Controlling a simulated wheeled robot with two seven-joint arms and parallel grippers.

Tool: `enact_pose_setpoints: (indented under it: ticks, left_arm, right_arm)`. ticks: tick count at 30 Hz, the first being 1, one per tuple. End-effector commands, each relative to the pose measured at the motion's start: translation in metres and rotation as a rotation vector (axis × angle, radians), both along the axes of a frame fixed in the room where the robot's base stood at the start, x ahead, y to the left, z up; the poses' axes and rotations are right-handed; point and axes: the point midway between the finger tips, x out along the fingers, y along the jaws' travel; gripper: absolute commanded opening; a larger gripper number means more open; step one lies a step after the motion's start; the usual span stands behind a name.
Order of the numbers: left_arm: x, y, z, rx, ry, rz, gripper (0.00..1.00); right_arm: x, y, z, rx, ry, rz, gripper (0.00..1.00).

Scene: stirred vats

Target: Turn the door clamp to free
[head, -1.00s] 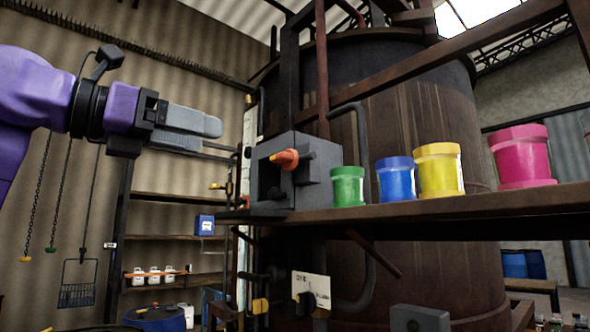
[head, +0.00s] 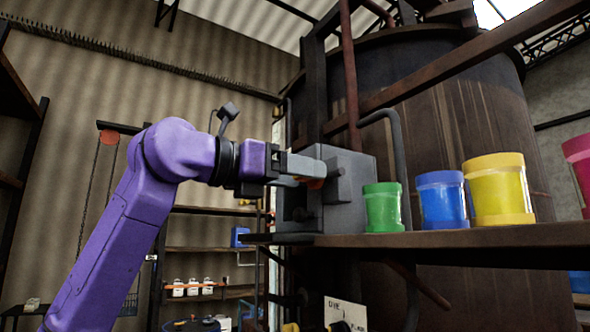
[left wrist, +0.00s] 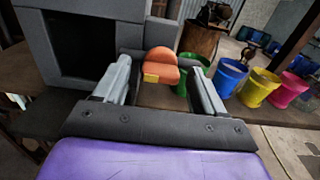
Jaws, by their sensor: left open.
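The door clamp is an orange knob (head: 316,183) on the face of a grey metal box (head: 347,195) standing on the shelf. My left gripper (head: 300,172) is at the box's face and hides most of the knob in the head view. In the left wrist view the orange clamp (left wrist: 160,64), with a small yellow patch, shows between the spread fingers of my left gripper (left wrist: 163,82). A gap shows on each side, so the fingers are open around it, not closed on it. The box's dark square opening (left wrist: 82,46) is to the left. My right gripper is not in view.
The brown shelf (head: 450,240) carries a green pot (head: 383,208), a blue pot (head: 442,200), a yellow pot (head: 498,190) and a pink pot (head: 579,160) right of the box. A large rusty vat (head: 450,125) rises behind. A curved pipe (head: 398,150) stands beside the box.

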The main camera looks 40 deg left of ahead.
Motion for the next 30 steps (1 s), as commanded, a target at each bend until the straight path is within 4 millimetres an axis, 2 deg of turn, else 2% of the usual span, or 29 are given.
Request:
enact_pose_setpoints:
  ticks: [5, 10, 11, 20, 30]
  left_arm:
    - [0.0004, -0.0004, -0.0003, 0.000, 0.000, -0.001, 0.70]
    - [0.0005, -0.0003, -0.0003, 0.000, 0.000, -0.001, 0.18]
    - [0.0006, -0.0002, -0.0003, 0.000, 0.000, 0.000, 0.14]
    - [0.0004, 0.0001, 0.0003, 0.025, -0.010, 0.001, 0.14]
    - [-0.0003, 0.0001, 0.0018, 0.217, -0.091, 0.001, 0.14]
  right_arm:
    - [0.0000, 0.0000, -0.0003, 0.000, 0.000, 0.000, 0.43]
    - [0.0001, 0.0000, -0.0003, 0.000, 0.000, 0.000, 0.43]
    - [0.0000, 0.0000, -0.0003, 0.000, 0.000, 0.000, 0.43]
    - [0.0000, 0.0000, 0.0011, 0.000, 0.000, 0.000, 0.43]
    - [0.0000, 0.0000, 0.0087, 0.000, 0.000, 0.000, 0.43]
